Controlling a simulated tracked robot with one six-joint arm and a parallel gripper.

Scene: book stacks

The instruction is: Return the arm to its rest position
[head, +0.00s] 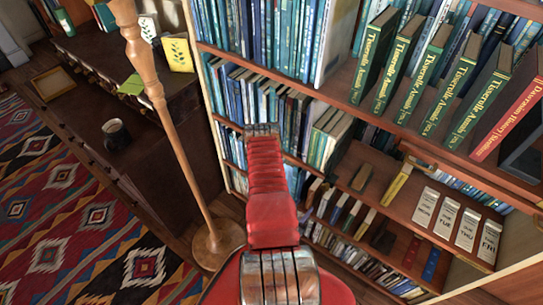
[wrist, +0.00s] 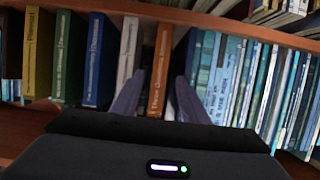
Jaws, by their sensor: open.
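My red arm (head: 265,175) reaches out from my body toward the bookcase, with its far end in front of a shelf of books. My gripper (wrist: 158,80) shows in the wrist view as two grey fingers, apart from each other. An orange book (wrist: 160,68) stands upright in the view between the fingers. A white book (wrist: 128,50) is beside the left finger. Whether the fingers touch any book cannot be told. The fingers are not clear in the head view.
The bookcase (head: 352,106) holds rows of books close around the arm. A wooden pole on a round base (head: 217,243) stands left of the arm. A dark low cabinet (head: 150,165) with a mug (head: 116,134) is farther left. A patterned rug (head: 75,215) covers the floor.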

